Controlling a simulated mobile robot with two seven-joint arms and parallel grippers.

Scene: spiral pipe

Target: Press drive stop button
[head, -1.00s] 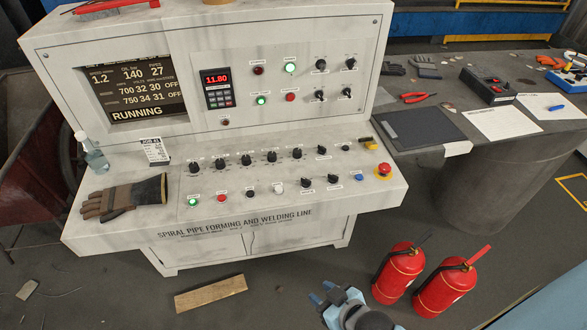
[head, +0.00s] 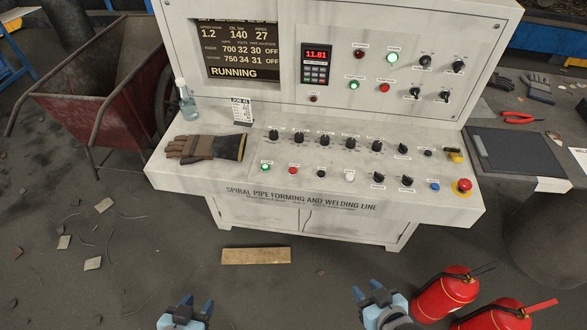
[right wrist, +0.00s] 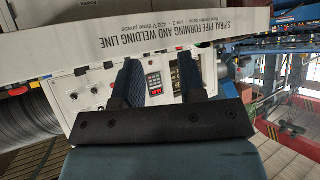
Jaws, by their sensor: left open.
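The control console (head: 330,202) stands ahead, its screen reading RUNNING. Its sloping desk carries a lit green button (head: 265,167), a red button (head: 293,171) and a red mushroom button (head: 464,186) on a yellow base at the right end. The upright panel has another red button (head: 384,88) beside a lit green one (head: 354,85). The small labels are too blurred to tell which is drive stop. My left gripper (head: 188,304) is open and empty at the bottom, in front of the console. My right gripper (head: 369,290) is open and empty; its spread fingers show in the right wrist view (right wrist: 158,80).
Red fire extinguishers (head: 446,294) stand close right of my right gripper. A wooden board (head: 256,256) lies on the floor. A red cart (head: 95,85) stands left.

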